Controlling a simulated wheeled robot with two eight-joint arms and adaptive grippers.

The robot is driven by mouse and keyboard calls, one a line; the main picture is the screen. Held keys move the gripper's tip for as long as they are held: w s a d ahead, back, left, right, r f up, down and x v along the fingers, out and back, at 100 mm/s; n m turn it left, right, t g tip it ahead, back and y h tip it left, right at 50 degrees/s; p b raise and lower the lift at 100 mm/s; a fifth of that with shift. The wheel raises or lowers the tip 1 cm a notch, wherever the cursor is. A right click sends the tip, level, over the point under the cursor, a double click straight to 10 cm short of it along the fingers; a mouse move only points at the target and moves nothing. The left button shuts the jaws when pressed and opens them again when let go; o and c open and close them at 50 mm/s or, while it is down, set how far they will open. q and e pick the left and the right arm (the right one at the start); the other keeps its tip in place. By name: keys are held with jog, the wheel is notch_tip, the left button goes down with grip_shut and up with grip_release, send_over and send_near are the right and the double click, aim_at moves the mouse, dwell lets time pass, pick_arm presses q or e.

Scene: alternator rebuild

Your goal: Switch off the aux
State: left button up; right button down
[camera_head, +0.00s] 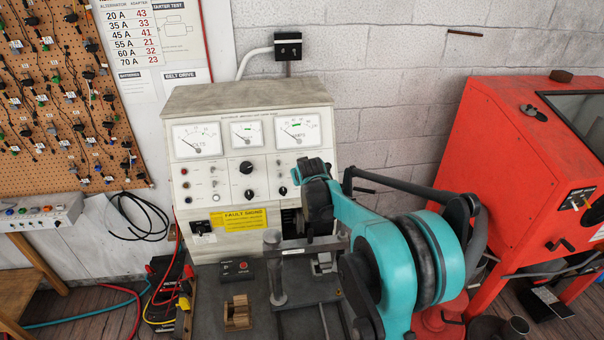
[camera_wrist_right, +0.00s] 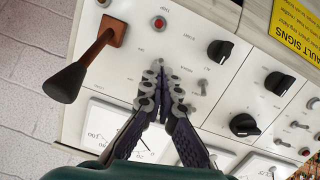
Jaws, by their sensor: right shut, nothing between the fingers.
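A grey tester panel (camera_head: 230,150) stands against the wall and carries meters, knobs and small toggles. In the right wrist view the panel appears turned, with meters at the bottom. My right gripper (camera_wrist_right: 160,68) is shut and empty, its fingertips in front of the panel. A small metal toggle (camera_wrist_right: 203,86) sits just right of the fingertips; its label is too small to read, so I cannot tell if it is the aux switch. A red button or lamp (camera_wrist_right: 158,23) is above the fingertips. In the head view my right arm hides its fingertips and part of the panel.
A lever with a black knob (camera_wrist_right: 66,82) sticks out left of the fingers, and black rotary knobs (camera_wrist_right: 220,50) lie to the right. A red cabinet (camera_head: 500,190) stands at the right. A small black box (camera_head: 237,269) is on the bench below the panel.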

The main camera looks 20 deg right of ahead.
jog(key=shift+s+r, duration=0.1)
jog(key=v, duration=1.1)
jog(key=shift+s+r, duration=0.2)
jog(key=shift+s, duration=0.15)
jog(key=shift+a, duration=0.1)
